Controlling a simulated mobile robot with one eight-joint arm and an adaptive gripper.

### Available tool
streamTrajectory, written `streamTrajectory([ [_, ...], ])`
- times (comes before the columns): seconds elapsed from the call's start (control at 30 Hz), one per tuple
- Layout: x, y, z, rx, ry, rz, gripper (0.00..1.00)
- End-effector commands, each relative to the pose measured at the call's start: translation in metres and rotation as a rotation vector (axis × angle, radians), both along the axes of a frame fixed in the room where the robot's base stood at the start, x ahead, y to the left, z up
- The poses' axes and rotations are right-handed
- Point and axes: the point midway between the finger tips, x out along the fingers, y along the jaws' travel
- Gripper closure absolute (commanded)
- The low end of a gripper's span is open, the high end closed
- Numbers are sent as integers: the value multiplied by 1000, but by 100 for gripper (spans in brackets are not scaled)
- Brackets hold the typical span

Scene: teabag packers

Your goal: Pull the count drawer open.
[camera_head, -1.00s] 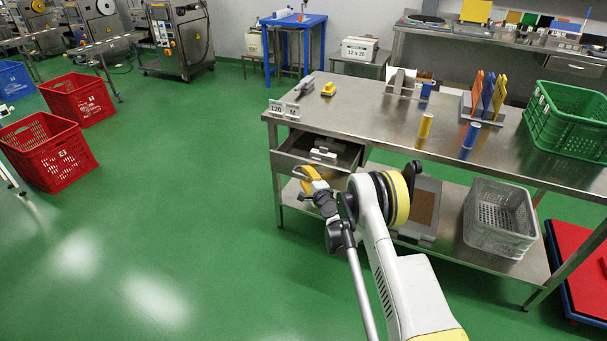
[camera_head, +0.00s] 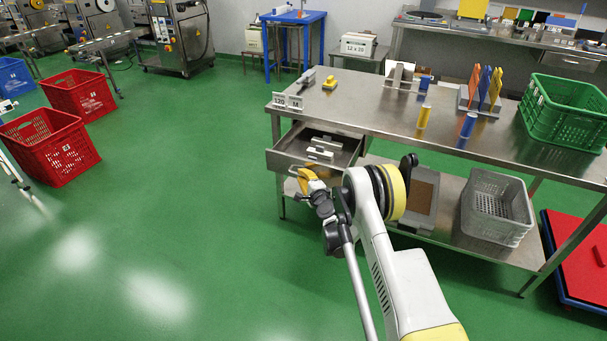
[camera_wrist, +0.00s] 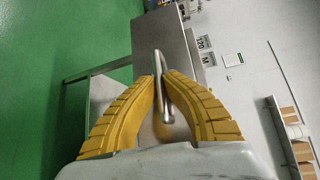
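The count drawer (camera_head: 287,163) is a steel drawer under the left end of the steel table (camera_head: 370,112). It stands partly pulled out, and pale blocks inside it show from above. My gripper (camera_head: 305,176) is at the front of the drawer in the head view. In the wrist view the two yellow fingers of my gripper (camera_wrist: 160,80) close in on both sides of a shiny bar handle (camera_wrist: 158,72). They appear shut on it. The exact finger contact is partly hidden in the head view.
Signs reading 120 and M (camera_head: 287,101) stand above the drawer. A grey crate (camera_head: 497,208) sits on the lower shelf, and a green crate (camera_head: 565,113) on the tabletop. Red crates (camera_head: 48,146) stand far left. The green floor left of the table is clear.

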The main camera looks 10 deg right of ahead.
Motion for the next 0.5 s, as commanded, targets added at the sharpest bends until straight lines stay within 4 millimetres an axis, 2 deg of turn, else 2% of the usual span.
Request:
streamTrajectory([
  [0.27, 1, 2, 1, 2, -1, 2, 100],
  [0.3, 1, 2, 1, 2, -1, 2, 86],
  [0.37, 1, 2, 1, 2, -1, 2, 68],
  [0.5, 1, 1, 1, 2, -1, 1, 68],
])
